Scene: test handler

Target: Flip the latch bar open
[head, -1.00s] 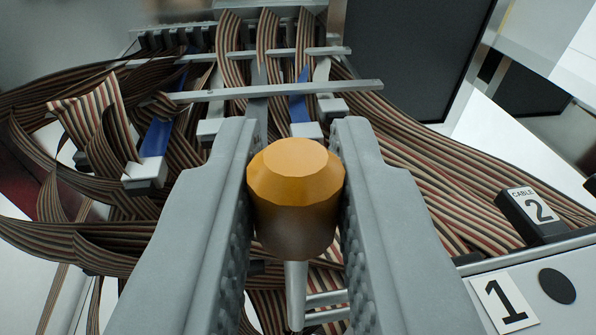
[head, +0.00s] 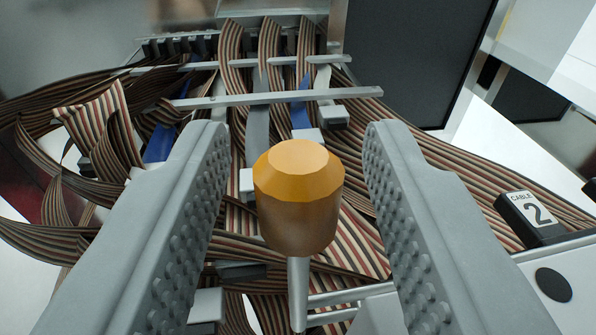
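An orange knob (head: 298,200) on a thin metal rod (head: 298,290) stands between the two fingers of my gripper (head: 295,170). The gripper is open, with a gap on both sides of the knob, wider on the left. The knob seems to be the handle of the latch bar, but the rod's lower end is cut off by the bottom edge of the picture. Horizontal metal bars (head: 275,98) cross over the ribbon cables farther back; I cannot tell how they join the knob's rod.
Striped ribbon cables (head: 440,180) run on both sides and behind the fingers. A black block labelled CABLE 2 (head: 530,215) sits at the right, above a white panel with a black disc (head: 553,285). A dark panel (head: 420,60) stands at the back.

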